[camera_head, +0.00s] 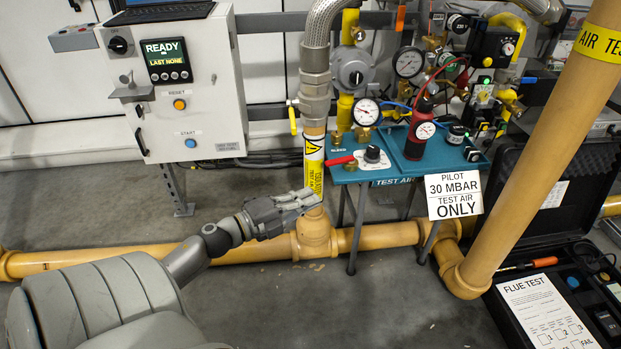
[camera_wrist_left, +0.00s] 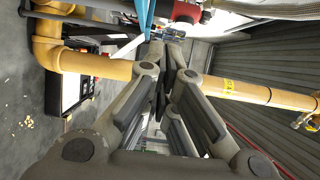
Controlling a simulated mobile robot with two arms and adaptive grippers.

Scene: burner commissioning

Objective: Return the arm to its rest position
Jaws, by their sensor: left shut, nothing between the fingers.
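My left gripper (camera_head: 306,198) is in the middle of the head view, in front of the vertical yellow pipe riser (camera_head: 314,172) below its warning label. It is shut and empty. My left arm comes in from the bottom left, over the floor. In the left wrist view the gripper's fingers (camera_wrist_left: 172,45) reach away from the camera and come together at the far end, with nothing between them. The right gripper does not show in either view.
A control box (camera_head: 205,110) reading READY stands at the left. A teal test table (camera_head: 395,160) with gauges is just right of the gripper. A horizontal yellow pipe (camera_head: 110,259) runs behind the arm. A thick yellow pipe (camera_head: 540,165) and an open black case (camera_head: 505,318) are at the right.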

